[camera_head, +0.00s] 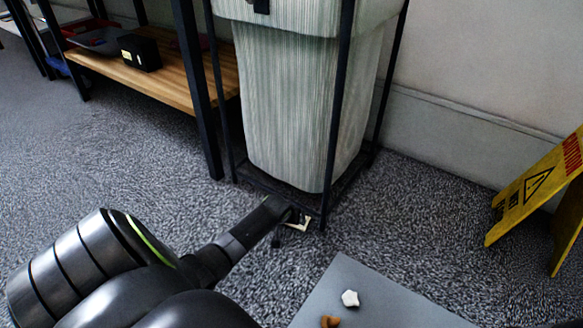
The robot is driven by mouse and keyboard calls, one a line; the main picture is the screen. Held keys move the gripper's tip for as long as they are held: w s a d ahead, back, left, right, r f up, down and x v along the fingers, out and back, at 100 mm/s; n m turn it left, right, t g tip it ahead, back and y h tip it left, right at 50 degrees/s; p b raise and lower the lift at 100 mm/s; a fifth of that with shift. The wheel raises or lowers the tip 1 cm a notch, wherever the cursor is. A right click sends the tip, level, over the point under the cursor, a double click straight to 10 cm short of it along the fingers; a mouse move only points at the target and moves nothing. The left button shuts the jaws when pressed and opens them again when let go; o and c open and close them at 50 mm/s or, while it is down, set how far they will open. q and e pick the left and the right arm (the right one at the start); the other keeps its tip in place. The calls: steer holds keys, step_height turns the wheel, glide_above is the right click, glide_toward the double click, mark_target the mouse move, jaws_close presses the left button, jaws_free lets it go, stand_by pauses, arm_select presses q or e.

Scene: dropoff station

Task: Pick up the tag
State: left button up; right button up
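A small pale, cream-edged piece that looks like the tag (301,224) is at the foot of the black bin frame, on or just above the carpet. My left gripper (290,217) reaches in from the lower left, and its tip is right at this piece. The gripper and the arm cover part of it. The fingers are dark and small here, so I cannot tell whether they are open or closed on it. My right gripper is not in view.
A pale ribbed bin (295,110) stands inside a black frame just behind the gripper. A wooden shelf (175,85) holds a black box (140,53). A yellow warning sign (530,190) stands right. A grey flat surface (375,305) carries a white piece (350,298) and a brown piece (330,321).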

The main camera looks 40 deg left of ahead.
arm_select(q)
steer(key=c, duration=1.1)
steer(key=shift+c, duration=0.2)
steer(key=shift+r, duration=0.15)
